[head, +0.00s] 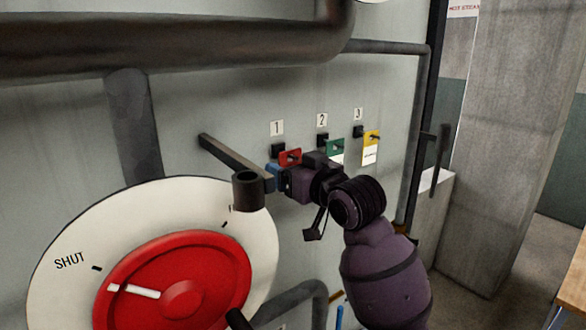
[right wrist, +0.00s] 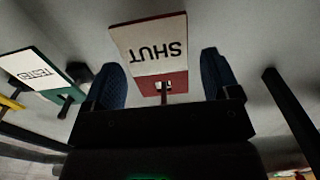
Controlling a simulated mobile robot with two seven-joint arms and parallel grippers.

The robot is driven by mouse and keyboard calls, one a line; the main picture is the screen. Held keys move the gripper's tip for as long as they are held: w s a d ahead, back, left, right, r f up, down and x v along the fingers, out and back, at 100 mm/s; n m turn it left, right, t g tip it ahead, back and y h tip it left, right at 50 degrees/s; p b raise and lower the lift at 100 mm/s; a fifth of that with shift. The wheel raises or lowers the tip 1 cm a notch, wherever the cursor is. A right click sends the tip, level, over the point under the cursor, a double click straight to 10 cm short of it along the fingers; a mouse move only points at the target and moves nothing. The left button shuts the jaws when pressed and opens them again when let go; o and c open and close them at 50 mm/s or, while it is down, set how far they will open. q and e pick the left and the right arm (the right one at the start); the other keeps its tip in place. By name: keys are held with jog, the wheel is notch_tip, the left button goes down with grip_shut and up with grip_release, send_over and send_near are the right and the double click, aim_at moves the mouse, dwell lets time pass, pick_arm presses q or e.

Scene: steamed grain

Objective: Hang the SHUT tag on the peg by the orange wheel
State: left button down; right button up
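The SHUT tag, white with a red top band (right wrist: 160,83), is between the two blue finger pads of my right gripper (right wrist: 165,80) in the right wrist view, with a visible gap on each side. A dark peg shows at the tag's hole. In the head view the tag's red part (head: 290,157) is under label 1, and my right gripper (head: 283,172) hides its lower part. My right gripper is open around the tag. My left gripper is out of view. No clearly orange wheel shows; the wheel in view (head: 181,299) looks red, with a white pointer.
A green tag (head: 335,147) and a yellow tag (head: 372,137) hang under labels 2 and 3. A dark bar (head: 228,157) and a dark cylinder (head: 248,190) stick out left of my gripper. A thick pipe (head: 180,45) runs above. The floor is clear at the right.

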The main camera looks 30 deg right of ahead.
jog(key=c, duration=0.9)
jog(key=shift+r, duration=0.2)
jog(key=shift+s+d, duration=0.15)
jog(key=shift+s, duration=0.75)
jog(key=shift+s+d, duration=0.1)
jog(key=shift+s, duration=0.75)
